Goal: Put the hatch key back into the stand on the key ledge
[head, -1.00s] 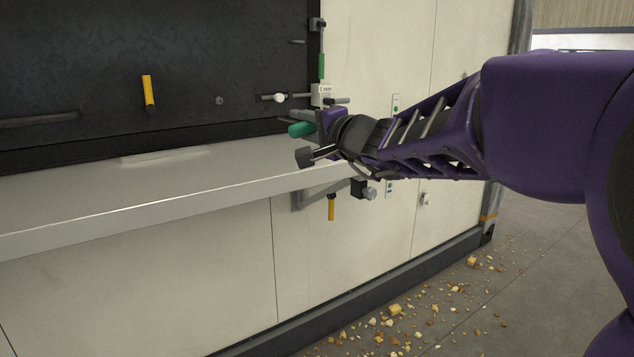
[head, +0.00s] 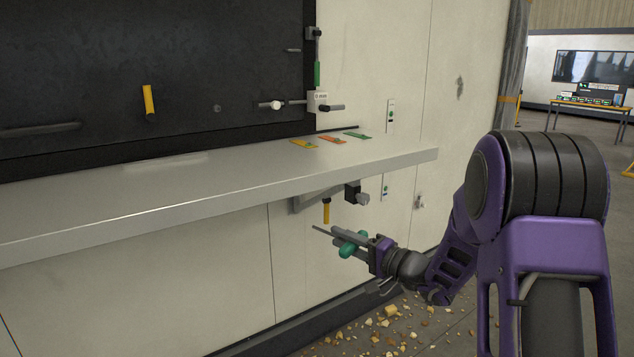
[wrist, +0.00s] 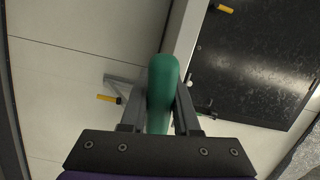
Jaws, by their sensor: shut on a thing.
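My gripper (head: 360,244) is shut on the hatch key's green handle (head: 350,243), in front of the wall and lower than the shelf. A thin grey rod extends left from beside the handle. In the wrist view the green handle (wrist: 162,85) stands between the two fingers of my gripper (wrist: 160,100); the key's far end is hidden. The long pale shelf (head: 200,190) may be the key ledge. I cannot make out a key stand on it.
Yellow, orange and green tags (head: 332,139) lie at the shelf's right end. Under the shelf are a bracket and a yellow handle (head: 326,211). Yellowish crumbs (head: 390,322) litter the floor. A table with items (head: 590,103) stands far back right.

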